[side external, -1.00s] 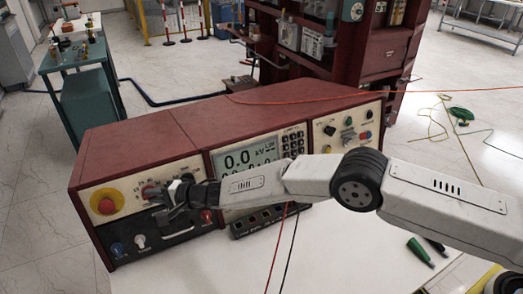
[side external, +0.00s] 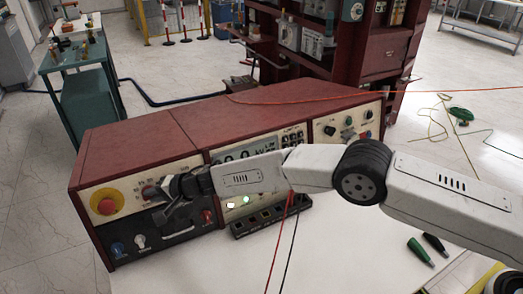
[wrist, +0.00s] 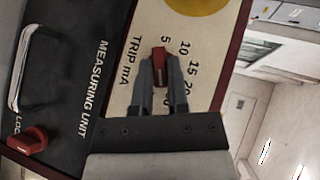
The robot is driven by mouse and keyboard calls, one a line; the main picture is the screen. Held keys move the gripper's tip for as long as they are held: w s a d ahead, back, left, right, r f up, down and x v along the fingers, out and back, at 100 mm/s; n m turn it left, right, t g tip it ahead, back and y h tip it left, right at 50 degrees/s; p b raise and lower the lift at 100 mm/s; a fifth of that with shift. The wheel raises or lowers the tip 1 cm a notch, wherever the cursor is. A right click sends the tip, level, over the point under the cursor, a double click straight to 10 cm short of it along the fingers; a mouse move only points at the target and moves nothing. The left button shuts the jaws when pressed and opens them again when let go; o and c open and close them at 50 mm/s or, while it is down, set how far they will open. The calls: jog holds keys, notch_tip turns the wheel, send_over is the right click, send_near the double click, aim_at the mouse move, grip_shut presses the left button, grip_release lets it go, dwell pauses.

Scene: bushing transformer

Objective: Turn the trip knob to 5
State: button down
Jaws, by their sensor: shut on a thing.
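The trip knob (wrist: 159,56) is red and sits on the cream panel beside the "TRIP mA" lettering, with 5, 10, 15 and 20 printed around it. In the wrist view my gripper (wrist: 159,72) has its two dark fingers on either side of the knob, shut on it. Which number the knob points to I cannot tell.
A red emergency button (side external: 104,203) on a yellow disc is left of my gripper. A metal handle (wrist: 30,68) and another red knob (wrist: 28,140) are on the dark measuring-unit panel. The digital display (side external: 240,157) is partly covered by my arm. Two leads run over the white tabletop (side external: 330,262).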

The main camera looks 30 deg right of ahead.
jog(key=shift+n+g+h, duration=0.3)
jog(key=shift+n+h, duration=0.1)
jog(key=shift+h, duration=0.1)
dwell(0.5)
jog(key=c, duration=0.6)
grip_release()
jog(key=shift+d+r, duration=0.1)
jog(key=shift+r, duration=0.1)
jog(key=shift+v, duration=3.7)
jog(key=shift+d, duration=0.1)
